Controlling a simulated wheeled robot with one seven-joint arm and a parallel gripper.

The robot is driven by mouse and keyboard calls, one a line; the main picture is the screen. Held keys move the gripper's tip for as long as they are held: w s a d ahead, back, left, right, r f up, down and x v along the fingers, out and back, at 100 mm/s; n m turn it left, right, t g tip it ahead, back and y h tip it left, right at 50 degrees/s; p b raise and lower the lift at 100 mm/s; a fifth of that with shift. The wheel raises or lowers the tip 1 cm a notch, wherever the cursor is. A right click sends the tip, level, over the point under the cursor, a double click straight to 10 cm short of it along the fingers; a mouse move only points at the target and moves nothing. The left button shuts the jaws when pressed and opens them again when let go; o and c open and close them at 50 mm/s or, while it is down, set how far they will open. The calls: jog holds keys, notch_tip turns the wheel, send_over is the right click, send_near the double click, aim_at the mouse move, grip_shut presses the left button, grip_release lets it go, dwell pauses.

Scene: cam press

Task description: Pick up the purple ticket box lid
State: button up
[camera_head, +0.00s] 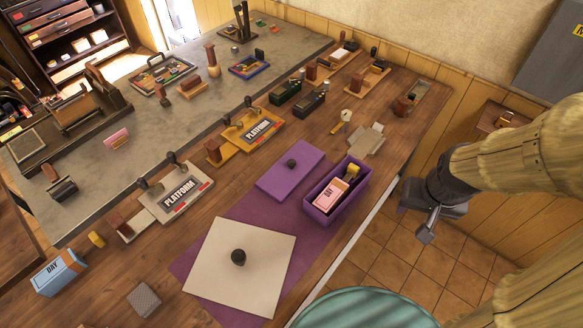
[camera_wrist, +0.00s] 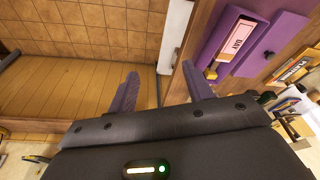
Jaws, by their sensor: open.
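The purple ticket box lid (camera_head: 291,168) is a flat panel with a dark round knob, lying on the table left of the open purple ticket box (camera_head: 322,212). The box holds a pink ticket stack marked DAY (camera_head: 330,193) and a yellow item. In the wrist view the lid (camera_wrist: 284,38) shows at the upper right, beyond the box (camera_wrist: 212,45). My gripper (camera_head: 424,234) is open and empty, out past the table's right edge over the tiled floor. Its two purple-grey fingers also show in the wrist view (camera_wrist: 160,88), well apart from the lid.
A cream square board with a black knob (camera_head: 261,262) lies on a purple mat (camera_head: 190,262) in front of the lid. PLATFORM stamp boards (camera_head: 180,190) stand left. A teal round seat (camera_head: 365,308) is below the table's near edge. Stampers crowd the back.

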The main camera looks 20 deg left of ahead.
jog(key=w+a+m, duration=0.1)
jog(key=w+a, duration=1.3)
jog(key=w, duration=0.1)
jog(key=w+a+f+m+g, duration=0.1)
jog(key=w+a, duration=0.2)
jog(key=a, duration=1.7)
jog(key=shift+a, duration=0.15)
jog(key=shift+w+f, duration=0.1)
jog(key=p, duration=0.4)
send_over(289, 162)
notch_tip(289, 162, down, 12)
